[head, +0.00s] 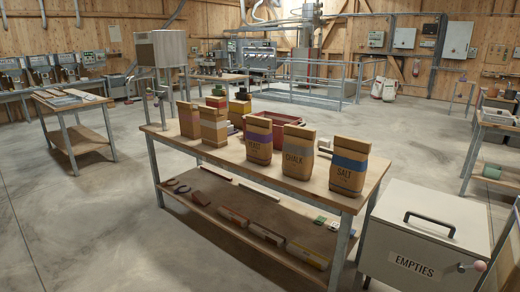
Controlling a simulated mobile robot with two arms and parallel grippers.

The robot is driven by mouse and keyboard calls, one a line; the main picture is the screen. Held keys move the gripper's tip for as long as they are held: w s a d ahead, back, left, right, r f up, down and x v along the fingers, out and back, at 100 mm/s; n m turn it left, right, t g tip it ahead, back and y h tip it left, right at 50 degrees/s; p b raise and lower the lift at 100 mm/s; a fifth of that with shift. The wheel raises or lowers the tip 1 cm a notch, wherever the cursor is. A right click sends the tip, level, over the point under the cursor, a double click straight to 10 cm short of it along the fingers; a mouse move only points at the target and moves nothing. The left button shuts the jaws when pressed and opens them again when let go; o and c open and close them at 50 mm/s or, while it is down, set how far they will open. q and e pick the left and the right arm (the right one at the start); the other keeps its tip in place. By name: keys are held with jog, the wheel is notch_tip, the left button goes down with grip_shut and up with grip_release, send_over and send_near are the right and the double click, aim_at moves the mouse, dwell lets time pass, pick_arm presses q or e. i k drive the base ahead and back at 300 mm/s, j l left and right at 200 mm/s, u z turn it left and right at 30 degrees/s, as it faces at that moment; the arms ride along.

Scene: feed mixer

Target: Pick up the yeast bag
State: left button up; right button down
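The yeast bag (258,142) is a brown paper bag with a purple band, and its small lettering seems to read YEAST. It stands upright on the wooden table (215,158), in the middle of the front row. The chalk bag (298,155) with a grey band stands to its right, and the salt bag (348,167) with a blue band is farther right. A bag with a pale band (214,127) stands to its left. Neither of my grippers is in the head view.
Another brown bag (189,120) stands at the table's left end. A dark red box (281,124) is behind the yeast bag. Several flat boxes lie on the lower shelf (205,207). A grey EMPTIES bin (420,235) stands near the right front. The floor (95,225) at left is clear.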

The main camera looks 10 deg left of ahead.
aim_at(259, 144)
jog(key=i+j+z, duration=0.15)
jog(key=i, duration=0.3)
jog(key=i+j+z, duration=0.2)
jog(key=i+j, duration=0.25)
